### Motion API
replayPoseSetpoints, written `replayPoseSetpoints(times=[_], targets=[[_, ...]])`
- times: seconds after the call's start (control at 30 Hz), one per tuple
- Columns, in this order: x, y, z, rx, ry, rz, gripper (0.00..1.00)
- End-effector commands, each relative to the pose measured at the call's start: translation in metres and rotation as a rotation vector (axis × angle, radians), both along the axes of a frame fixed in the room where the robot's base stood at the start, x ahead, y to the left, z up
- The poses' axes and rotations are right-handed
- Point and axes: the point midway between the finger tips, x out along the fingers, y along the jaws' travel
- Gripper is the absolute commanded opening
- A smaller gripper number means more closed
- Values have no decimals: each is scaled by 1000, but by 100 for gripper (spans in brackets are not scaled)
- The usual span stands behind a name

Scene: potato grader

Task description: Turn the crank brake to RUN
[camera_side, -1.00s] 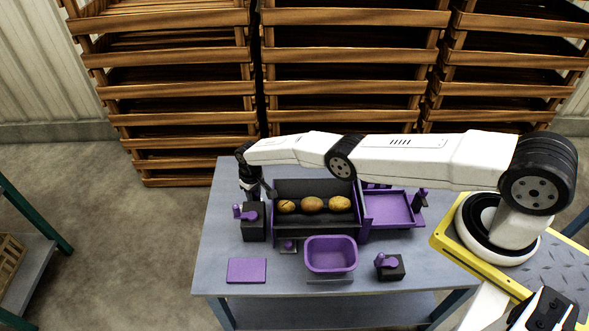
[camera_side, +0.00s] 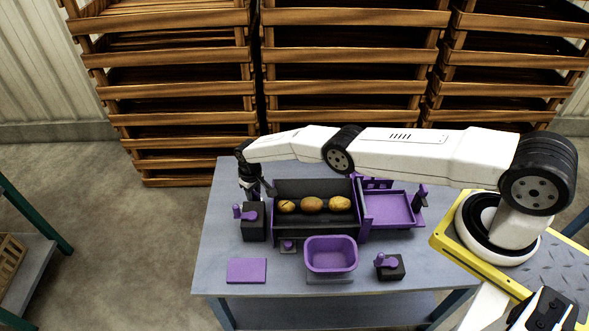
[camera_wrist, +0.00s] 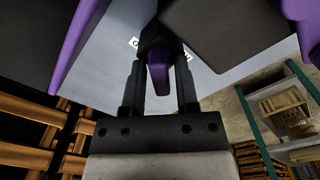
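My gripper (camera_side: 258,190) points down at the back left of the table, close to the left end of the dark trough. In the wrist view, its two dark fingers (camera_wrist: 160,78) stand apart on either side of a purple handle (camera_wrist: 158,78). I cannot tell whether they touch it. In the side view, a black block (camera_side: 253,224) with a purple lever (camera_side: 244,213) stands just in front of my gripper. No RUN mark is readable.
Several potatoes (camera_side: 312,204) lie in the dark trough (camera_side: 300,187). A purple bin (camera_side: 331,254), purple plate (camera_side: 247,271) and a second black block (camera_side: 398,272) with a purple lever are at the front. A purple tray (camera_side: 388,222) is at right. Wooden crates (camera_side: 350,90) stand behind the table.

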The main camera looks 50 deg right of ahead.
Motion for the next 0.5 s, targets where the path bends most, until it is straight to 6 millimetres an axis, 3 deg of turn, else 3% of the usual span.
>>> replayPoseSetpoints(times=[0.5], targets=[[-1, 0, 24, 0, -2, 0, 38]])
